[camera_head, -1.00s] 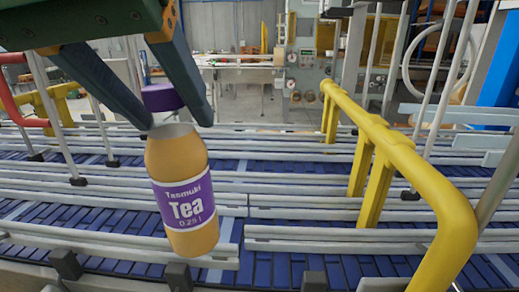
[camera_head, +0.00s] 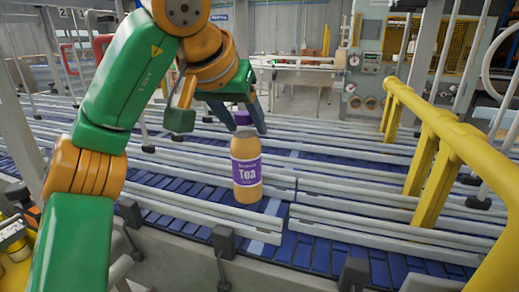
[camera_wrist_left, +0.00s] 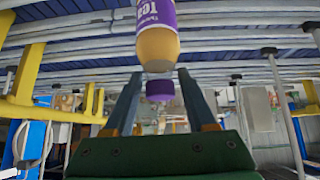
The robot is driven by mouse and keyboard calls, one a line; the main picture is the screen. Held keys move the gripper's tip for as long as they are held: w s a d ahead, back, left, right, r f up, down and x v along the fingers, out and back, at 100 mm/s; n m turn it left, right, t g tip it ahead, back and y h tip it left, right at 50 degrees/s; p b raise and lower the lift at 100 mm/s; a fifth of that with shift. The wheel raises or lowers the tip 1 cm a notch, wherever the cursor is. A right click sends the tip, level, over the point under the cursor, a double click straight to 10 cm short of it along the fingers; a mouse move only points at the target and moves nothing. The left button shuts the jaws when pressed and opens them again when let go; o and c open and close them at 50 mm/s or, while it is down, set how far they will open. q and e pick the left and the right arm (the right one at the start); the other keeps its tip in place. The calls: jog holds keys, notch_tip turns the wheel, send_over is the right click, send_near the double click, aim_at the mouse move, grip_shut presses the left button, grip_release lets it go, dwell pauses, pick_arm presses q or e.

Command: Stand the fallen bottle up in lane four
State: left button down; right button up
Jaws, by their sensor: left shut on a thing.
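The bottle (camera_head: 247,172) is orange-brown with a purple "Tea" label and a purple cap, and it is close to upright in the head view. The bottle's base overlaps a grey rail and the blue belt (camera_head: 312,250). I cannot tell whether it touches the belt or which lane it is over. My right gripper is out of view.
Long grey guide rails (camera_head: 370,228) divide the blue belts into lanes across the picture. A yellow tubular guard (camera_head: 432,120) stands at the right. Black rail clamps (camera_head: 223,238) line the front edge. A control panel (camera_head: 366,75) stands at the back.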

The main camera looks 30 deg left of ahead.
aim_at(245, 142)
pick_arm(q)
notch_tip(245, 142, down, 4)
jog(key=shift+w+r+b, duration=0.1)
jog(key=shift+b, duration=0.6)
jog(key=shift+w+a, duration=0.1)
jog(key=c, duration=0.6)
grip_release()
jog(key=o, duration=0.4)
